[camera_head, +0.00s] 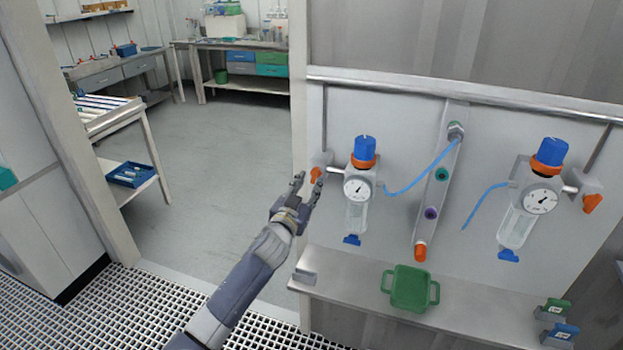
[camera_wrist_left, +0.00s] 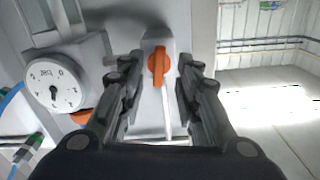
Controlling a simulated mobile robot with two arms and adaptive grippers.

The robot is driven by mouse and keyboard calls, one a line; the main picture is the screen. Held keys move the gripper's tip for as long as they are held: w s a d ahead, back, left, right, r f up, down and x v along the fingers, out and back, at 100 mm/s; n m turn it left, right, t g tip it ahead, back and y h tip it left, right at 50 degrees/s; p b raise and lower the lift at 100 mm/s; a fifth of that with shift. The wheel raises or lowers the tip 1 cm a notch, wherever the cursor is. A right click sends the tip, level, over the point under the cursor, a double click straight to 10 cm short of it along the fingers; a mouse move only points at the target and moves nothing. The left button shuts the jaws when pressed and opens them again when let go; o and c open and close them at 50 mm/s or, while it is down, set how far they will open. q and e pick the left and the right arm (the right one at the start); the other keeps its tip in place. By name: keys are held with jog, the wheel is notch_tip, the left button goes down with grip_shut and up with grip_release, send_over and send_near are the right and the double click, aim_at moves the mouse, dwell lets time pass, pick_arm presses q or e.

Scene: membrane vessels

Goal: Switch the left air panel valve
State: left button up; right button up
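The left air panel valve has an orange handle (camera_head: 316,174) at the left end of the left regulator (camera_head: 359,186), which has a blue knob and a round gauge. My left gripper (camera_head: 309,184) is open just in front of this handle. In the left wrist view the orange handle (camera_wrist_left: 158,66) shows between the two open fingers (camera_wrist_left: 160,78), with a gap on each side. The handle looks upright in that view. The gauge (camera_wrist_left: 55,88) lies to the left of the fingers. My right gripper is not in view.
A second regulator (camera_head: 530,200) with its own orange handle (camera_head: 592,203) is at the panel's right. A strip with several coloured ports (camera_head: 440,180) and blue hoses lies between them. A green container (camera_head: 409,288) stands on the ledge (camera_head: 340,287) below. Open floor (camera_head: 215,150) lies left.

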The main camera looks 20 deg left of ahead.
aim_at(315, 175)
pick_arm(q)
jog(key=shift+w+d, duration=0.1)
jog(key=shift+w, duration=1.35)
grip_shut()
